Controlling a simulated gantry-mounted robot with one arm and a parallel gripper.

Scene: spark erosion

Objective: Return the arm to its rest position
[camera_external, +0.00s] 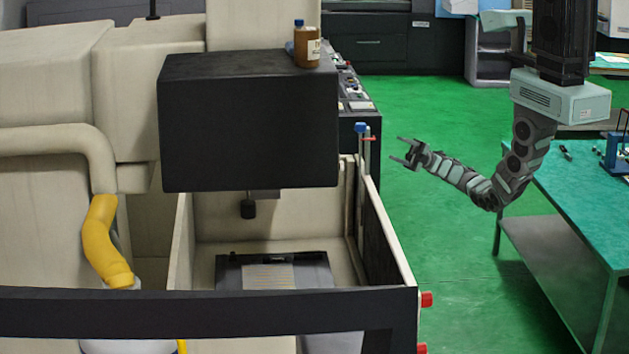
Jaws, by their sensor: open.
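My gripper (404,152) is at the end of my arm, right of the middle in the external view. Its two fingers are apart and point left towards the machine tank. I see nothing between them. My arm hangs from the grey-green gantry mount at upper right, dips down and bends back up to the left. The gripper appears in the air over the green floor (440,240), apart from the tank wall and the bench.
The erosion machine has a black head (245,125) above an open tank (180,245) with a dark plate (228,277) inside. A brown bottle (307,50) stands on top. A green-topped bench (590,215) with tools is at right. Green floor lies between.

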